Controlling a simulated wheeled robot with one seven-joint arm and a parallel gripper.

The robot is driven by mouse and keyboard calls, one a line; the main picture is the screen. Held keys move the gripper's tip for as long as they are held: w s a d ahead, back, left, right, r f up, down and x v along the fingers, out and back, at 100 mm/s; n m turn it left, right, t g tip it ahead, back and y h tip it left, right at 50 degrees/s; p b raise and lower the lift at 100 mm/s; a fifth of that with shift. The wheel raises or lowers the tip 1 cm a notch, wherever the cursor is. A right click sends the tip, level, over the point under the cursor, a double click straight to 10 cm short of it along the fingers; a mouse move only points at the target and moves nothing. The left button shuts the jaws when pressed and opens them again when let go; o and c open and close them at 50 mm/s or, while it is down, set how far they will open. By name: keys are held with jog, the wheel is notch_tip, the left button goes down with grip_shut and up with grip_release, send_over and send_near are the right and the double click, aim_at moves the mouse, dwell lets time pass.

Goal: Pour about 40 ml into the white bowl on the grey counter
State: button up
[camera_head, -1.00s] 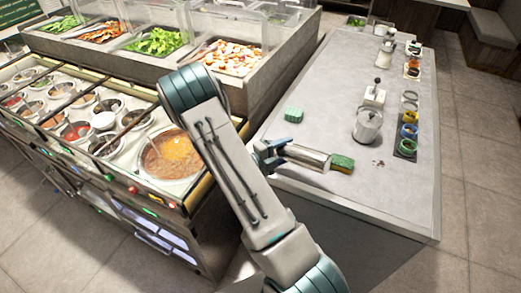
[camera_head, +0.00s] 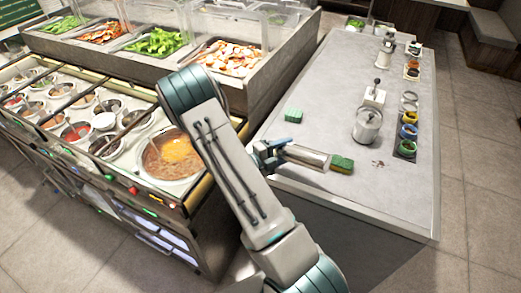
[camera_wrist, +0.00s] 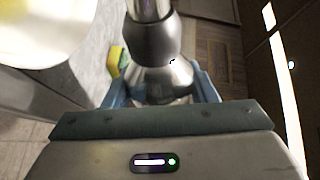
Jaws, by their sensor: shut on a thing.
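My gripper (camera_head: 270,151) is shut on a shiny metal container (camera_head: 306,156), held nearly level over the near edge of the grey counter (camera_head: 335,85). In the wrist view my gripper (camera_wrist: 160,92) closes around the container's flared metal body (camera_wrist: 165,80), with a dark grey band and a narrower metal part beyond. A bright white round shape with a yellowish inside (camera_wrist: 40,25) fills the top left of the wrist view; I cannot tell if it is the white bowl. No white bowl shows clearly on the counter in the head view. The container's contents are hidden.
A green-and-yellow sponge (camera_head: 342,164) lies by the container's far end; a green block (camera_head: 293,115) lies farther back. A lidded metal pot (camera_head: 367,125) and a row of small coloured cups (camera_head: 408,131) stand right. A large stew pan (camera_head: 172,155) sits left of my arm.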

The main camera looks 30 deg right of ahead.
aim_at(286, 157)
jog(key=f+b, duration=0.1)
jog(key=f+m+b, duration=0.1)
jog(key=b, duration=0.1)
jog(key=f+m+y+b, duration=0.1)
jog(key=b, duration=0.1)
jog(key=shift+s+d, duration=0.15)
jog(key=shift+s, duration=0.1)
jog(key=shift+b, duration=0.45)
jog(key=shift+r+m+t, duration=0.2)
jog(key=shift+m+t, duration=0.1)
